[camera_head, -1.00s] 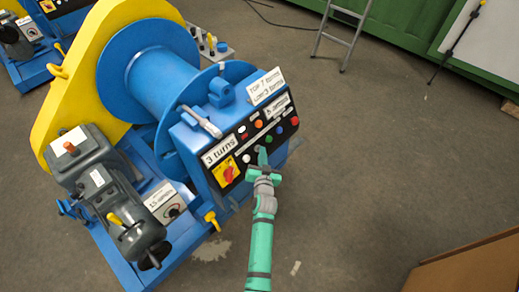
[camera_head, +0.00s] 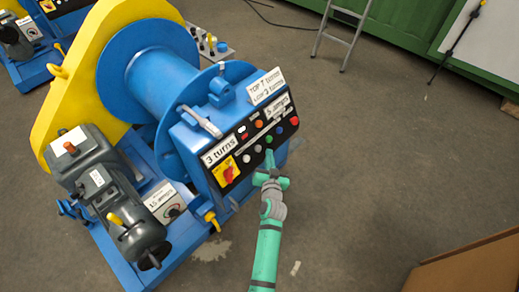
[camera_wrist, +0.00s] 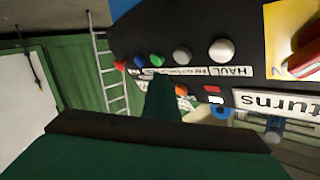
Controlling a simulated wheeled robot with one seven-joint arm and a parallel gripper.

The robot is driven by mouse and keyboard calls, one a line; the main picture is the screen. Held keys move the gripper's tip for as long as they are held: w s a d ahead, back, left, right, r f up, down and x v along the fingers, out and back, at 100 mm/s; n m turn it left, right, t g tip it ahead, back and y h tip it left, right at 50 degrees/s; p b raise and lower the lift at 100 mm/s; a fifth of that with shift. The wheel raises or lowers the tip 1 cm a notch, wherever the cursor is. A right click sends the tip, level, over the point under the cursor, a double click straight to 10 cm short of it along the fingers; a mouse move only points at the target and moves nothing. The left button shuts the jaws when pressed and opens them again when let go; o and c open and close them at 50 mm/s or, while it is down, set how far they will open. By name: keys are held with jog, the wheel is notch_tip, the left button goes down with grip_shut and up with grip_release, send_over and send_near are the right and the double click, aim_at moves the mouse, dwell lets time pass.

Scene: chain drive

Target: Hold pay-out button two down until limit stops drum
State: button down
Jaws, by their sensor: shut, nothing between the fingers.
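The blue winch drum (camera_head: 160,65) stands behind a black control panel. The panel has a lower row of round buttons: white (camera_head: 247,158), grey (camera_head: 258,149), green (camera_head: 269,139), blue (camera_head: 280,130) and red (camera_head: 294,121). The wrist view shows the same row inverted, with the green button (camera_wrist: 156,60) close to the finger tips. A label under the white button there reads HAUL; the labels beside it are too small or covered to read, so I cannot tell which is pay-out two. My gripper (camera_head: 270,158) is shut and empty, its tip just below the green button. Contact is unclear.
A rotary switch (camera_head: 228,173) sits by a "3 turns" display (camera_head: 218,152). A card above reads top 7 turns, low 3 turns. A grey motor (camera_head: 90,165) is at the left, a ladder (camera_head: 340,35) behind. Floor at the right is clear before a brown box (camera_head: 475,268).

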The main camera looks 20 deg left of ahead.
jog(key=shift+s+d+r, duration=0.2)
jog(key=shift+d+r, duration=0.05)
jog(key=shift+d, duration=0.25)
jog(key=shift+s+d+r, duration=0.15)
jog(key=shift+d+r, duration=0.1)
jog(key=shift+d, duration=0.2)
jog(key=s+d+f+m+h, duration=0.1)
jog(key=s+d+h, duration=0.1)
jog(key=s+d, duration=0.75)
jog(key=s+d+f+m+h, duration=0.15)
jog(key=s+d, duration=0.25)
jog(key=s, duration=1.1)
jog(key=s+d+r+h, duration=0.1)
jog(key=s+d+r, duration=0.1)
jog(key=s+r, duration=0.4)
jog(key=s+d+r+n+t+h, duration=0.1)
jog(key=s+d+r+h, duration=0.1)
jog(key=s+r, duration=0.5)
jog(key=v, duration=0.5)
jog(key=shift+s+d+f, duration=0.25)
jog(key=shift+s+d, duration=0.15)
jog(key=shift+s, duration=0.05)
jog(key=c, duration=2.5)
grip_release()
